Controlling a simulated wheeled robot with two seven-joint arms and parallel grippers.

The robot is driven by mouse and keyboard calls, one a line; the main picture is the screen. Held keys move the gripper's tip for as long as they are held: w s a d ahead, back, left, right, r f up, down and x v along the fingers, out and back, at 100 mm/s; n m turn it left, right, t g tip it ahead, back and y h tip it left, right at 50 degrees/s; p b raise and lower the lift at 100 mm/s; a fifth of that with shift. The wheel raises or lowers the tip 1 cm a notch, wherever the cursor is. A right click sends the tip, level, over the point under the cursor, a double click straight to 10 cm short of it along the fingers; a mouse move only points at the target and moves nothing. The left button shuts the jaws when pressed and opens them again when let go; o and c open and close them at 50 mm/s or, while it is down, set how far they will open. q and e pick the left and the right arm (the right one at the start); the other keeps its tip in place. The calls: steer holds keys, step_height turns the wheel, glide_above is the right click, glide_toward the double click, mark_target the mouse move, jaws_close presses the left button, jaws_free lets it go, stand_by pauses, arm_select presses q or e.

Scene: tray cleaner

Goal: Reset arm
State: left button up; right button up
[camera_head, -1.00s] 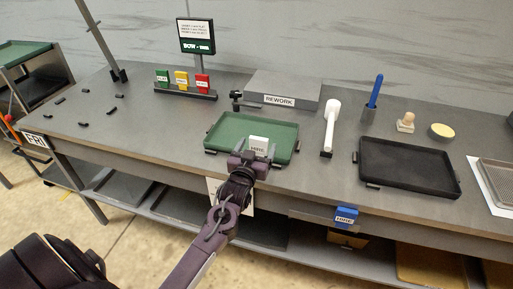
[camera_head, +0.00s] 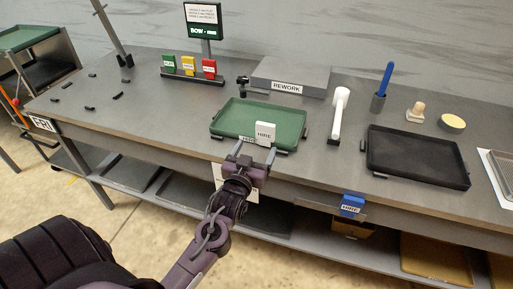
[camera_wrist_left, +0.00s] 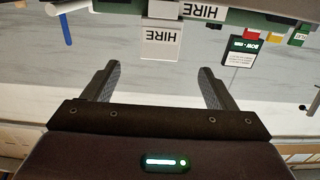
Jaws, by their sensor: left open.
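My left gripper (camera_head: 254,152) is open and empty at the front edge of the green tray (camera_head: 284,117). A white block labelled HIRE (camera_head: 265,132) stands upright at the tray's front rim, just beyond the fingertips. In the left wrist view the picture is upside down; the open fingers (camera_wrist_left: 158,85) point toward the HIRE block (camera_wrist_left: 160,40) with a gap between them. My right gripper is not in view.
A black tray (camera_head: 452,178) lies on the table (camera_head: 180,120) to the right. A white-handled tool (camera_head: 338,112), a blue-handled tool in a cup (camera_head: 383,85) and a grey REWORK platform (camera_head: 268,72) stand behind. A stand of coloured cards (camera_head: 190,78) is at the back left. Free floor lies in front.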

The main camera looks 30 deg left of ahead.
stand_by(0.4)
arm_select(q)
steer(key=s+d+f+m+g+h, duration=0.2)
steer(key=s+d+f+g, duration=0.2)
steer(key=s+d+g, duration=0.45)
steer(key=s+d+f+m+g+h, duration=0.3)
steer(key=s+g, duration=0.2)
steer(key=s, duration=0.7)
steer(key=s+f+g, duration=0.1)
steer(key=s+f, duration=0.1)
steer(key=f, duration=1.5)
steer(key=s+f+g, duration=0.1)
steer(key=s+f, duration=0.1)
steer(key=f, duration=1.4)
steer(key=s+a+f, duration=0.3)
steer(key=s+f, duration=1.2)
steer(key=s, duration=0.3)
steer(key=shift+s+a+f+g+y, duration=0.2)
steer(key=shift+s+f+g+y, duration=0.1)
steer(key=shift+g, duration=0.15)
